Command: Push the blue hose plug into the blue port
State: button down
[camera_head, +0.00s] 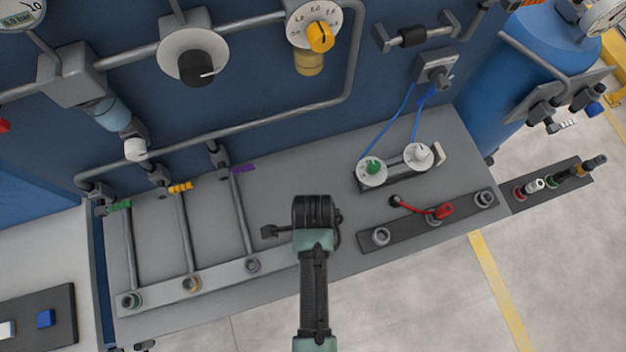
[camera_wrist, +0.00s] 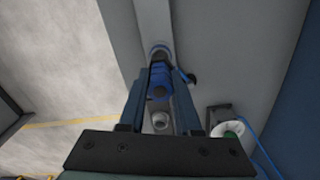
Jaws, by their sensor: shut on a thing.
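My gripper (camera_wrist: 160,97) points down over the front of the bench. In the head view my gripper (camera_head: 315,212) is seen from behind, and its fingertips are hidden. In the wrist view its two dark fingers are closed around the blue hose plug (camera_wrist: 160,76). A blue ring (camera_wrist: 159,49), apparently the blue port, lies just beyond the plug on the grey rail. Plug and ring overlap in the picture, so I cannot tell how deep the plug sits. In the head view both are hidden behind my gripper.
The grey rail (camera_head: 218,275) carries green, orange and purple ports left of my gripper. A dark plate (camera_head: 410,234) with a red plug lies to the right. Two white dials (camera_head: 418,155) with blue hoses stand behind it. The floor begins at the bench front.

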jog(key=shift+f+b, duration=0.9)
jog(key=shift+f, duration=0.75)
dwell(0.5)
jog(key=c, duration=0.5)
grip_release()
jog(key=shift+r, duration=0.1)
